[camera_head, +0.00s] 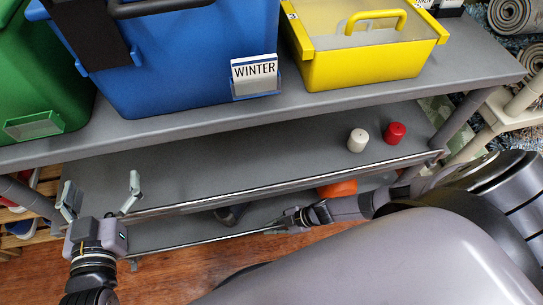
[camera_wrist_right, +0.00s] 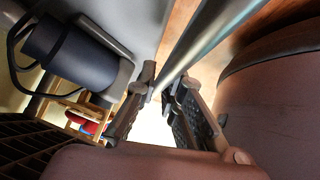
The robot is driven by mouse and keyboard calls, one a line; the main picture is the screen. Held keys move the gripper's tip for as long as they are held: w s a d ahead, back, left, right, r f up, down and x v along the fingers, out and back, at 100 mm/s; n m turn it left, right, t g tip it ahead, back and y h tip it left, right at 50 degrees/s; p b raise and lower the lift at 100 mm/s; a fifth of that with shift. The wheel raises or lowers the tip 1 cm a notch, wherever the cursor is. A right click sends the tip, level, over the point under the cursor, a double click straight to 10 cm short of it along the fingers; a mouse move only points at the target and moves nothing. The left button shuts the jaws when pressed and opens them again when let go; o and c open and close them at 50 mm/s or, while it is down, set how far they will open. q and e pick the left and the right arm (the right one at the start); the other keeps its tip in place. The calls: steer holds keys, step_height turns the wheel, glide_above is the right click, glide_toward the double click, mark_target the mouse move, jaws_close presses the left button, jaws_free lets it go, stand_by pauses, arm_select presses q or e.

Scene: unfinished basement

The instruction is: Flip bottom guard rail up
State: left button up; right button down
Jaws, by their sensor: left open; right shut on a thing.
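The bottom guard rail (camera_head: 215,239) is a thin metal bar along the front of the lower shelf (camera_head: 160,236). My right gripper (camera_head: 284,219) reaches it near its right part and is shut on it. In the right wrist view the rail (camera_wrist_right: 205,38) runs as a shiny bar up from between the fingertips (camera_wrist_right: 162,84). My left gripper (camera_head: 99,193) is open and empty, fingers apart, at the left end of the middle shelf, left of and above the bottom rail. The rail's right end is hidden behind my right arm.
Green (camera_head: 45,75), blue (camera_head: 180,60) and yellow (camera_head: 365,68) bins stand on top. An orange object (camera_head: 338,188) sits below.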

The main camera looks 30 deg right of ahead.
steer(key=shift+w+r, duration=0.1)
steer(key=shift+w, duration=0.25)
stand_by(0.3)
steer(key=c, duration=1.7)
jaws_free()
steer(key=shift+s+d, duration=0.1)
steer(key=v, duration=1.1)
steer(key=shift+d+r, duration=0.3)
steer(key=shift+s, duration=0.15)
